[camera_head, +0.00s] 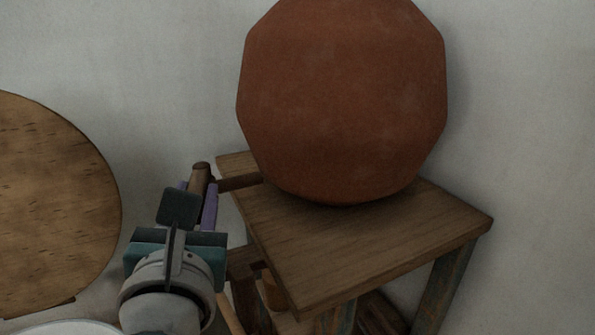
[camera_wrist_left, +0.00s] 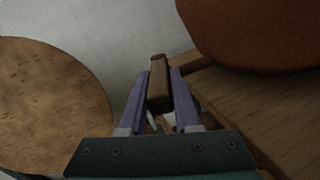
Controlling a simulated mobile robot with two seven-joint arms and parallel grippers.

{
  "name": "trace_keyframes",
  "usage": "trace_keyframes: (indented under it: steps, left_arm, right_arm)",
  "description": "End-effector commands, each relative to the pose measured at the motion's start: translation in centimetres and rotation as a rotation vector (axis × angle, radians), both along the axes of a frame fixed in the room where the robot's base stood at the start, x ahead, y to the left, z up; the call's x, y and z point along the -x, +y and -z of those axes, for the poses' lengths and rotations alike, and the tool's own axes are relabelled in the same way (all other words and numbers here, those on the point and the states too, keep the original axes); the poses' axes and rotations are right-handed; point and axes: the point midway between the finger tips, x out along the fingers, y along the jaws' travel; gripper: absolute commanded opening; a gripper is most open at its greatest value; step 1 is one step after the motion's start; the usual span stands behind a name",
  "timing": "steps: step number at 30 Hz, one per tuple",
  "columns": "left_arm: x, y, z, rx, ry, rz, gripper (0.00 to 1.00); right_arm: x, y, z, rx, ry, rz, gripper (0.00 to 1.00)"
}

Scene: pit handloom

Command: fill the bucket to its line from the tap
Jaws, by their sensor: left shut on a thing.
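A large reddish-brown clay vessel (camera_head: 342,100) sits on a wooden stand. A short wooden bar (camera_head: 238,182), which looks like the tap's spout, points left from low on the vessel. My left gripper (camera_head: 199,188) is at the bar's outer end, its purple fingers shut on an upright brown wooden piece (camera_wrist_left: 158,84), apparently the tap's handle. Whether water runs cannot be seen. A pale curved rim (camera_head: 68,328) is cut off at the bottom left; I cannot tell whether it is the bucket. No fill line shows. My right gripper is out of view.
The wooden stand (camera_head: 350,250) has its top edge close to the right of my left gripper. A large round wooden disc (camera_head: 50,205) stands at the left. A plain pale wall (camera_head: 520,110) closes off the back.

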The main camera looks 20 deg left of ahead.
Motion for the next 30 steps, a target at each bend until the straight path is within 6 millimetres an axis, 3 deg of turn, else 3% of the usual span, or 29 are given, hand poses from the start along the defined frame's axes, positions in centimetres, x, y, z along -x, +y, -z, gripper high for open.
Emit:
trace_keyframes:
  steps: [2,3,11,20,30]
  left_arm:
    - [0.0,0.0,0.0,0.0,-0.003,-0.001,0.0]
    - [0.0,0.0,0.0,0.0,-0.002,-0.001,0.32]
    - [0.0,0.0,0.0,0.0,-0.003,-0.002,0.61]
    - [0.3,-0.2,0.0,0.0,0.0,-0.001,0.61]
    - [5.4,-3.6,0.1,0.002,0.002,-0.001,0.61]
  right_arm:
    - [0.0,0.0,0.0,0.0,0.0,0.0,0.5]
    - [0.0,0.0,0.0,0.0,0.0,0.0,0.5]
    - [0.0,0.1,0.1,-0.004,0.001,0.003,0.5]
    - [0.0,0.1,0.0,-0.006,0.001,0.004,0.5]
    - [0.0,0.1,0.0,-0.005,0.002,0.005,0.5]
